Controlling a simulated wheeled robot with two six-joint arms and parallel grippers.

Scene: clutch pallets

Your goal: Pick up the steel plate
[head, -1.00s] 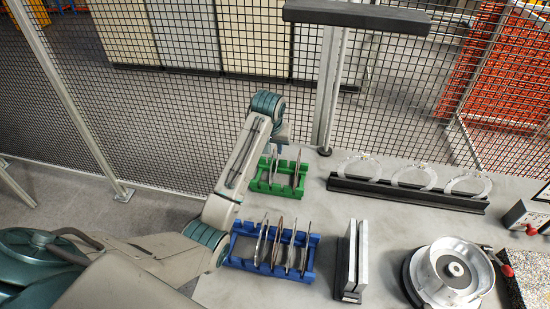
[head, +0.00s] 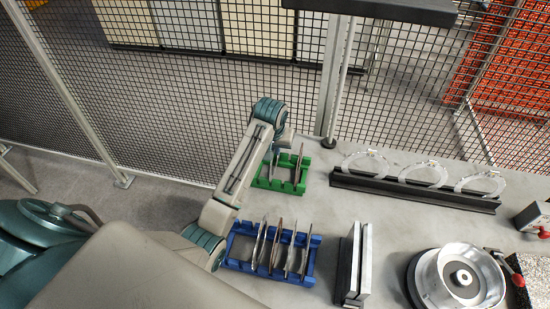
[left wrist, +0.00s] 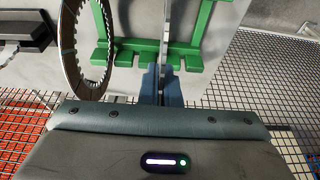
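The green rack (head: 304,181) on the table holds two thin upright plates. The steel plate (head: 273,168) is the left one in the head view, partly hidden by my left wrist. In the left wrist view the steel plate (left wrist: 168,40) is seen edge-on as a plain grey strip. My left gripper (left wrist: 162,80) points down at it, with its blue fingertips on either side of the plate. I cannot tell whether the fingers press on it. A brown toothed disc (left wrist: 72,55) stands beside it in the rack. My right gripper is not in view.
A blue rack (head: 310,262) with several upright plates stands in front of the green one. A black rail (head: 410,188) with three light rings, a pair of upright slabs (head: 364,262) and a round metal housing (head: 488,287) are to the right. Mesh fencing (head: 200,110) runs behind.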

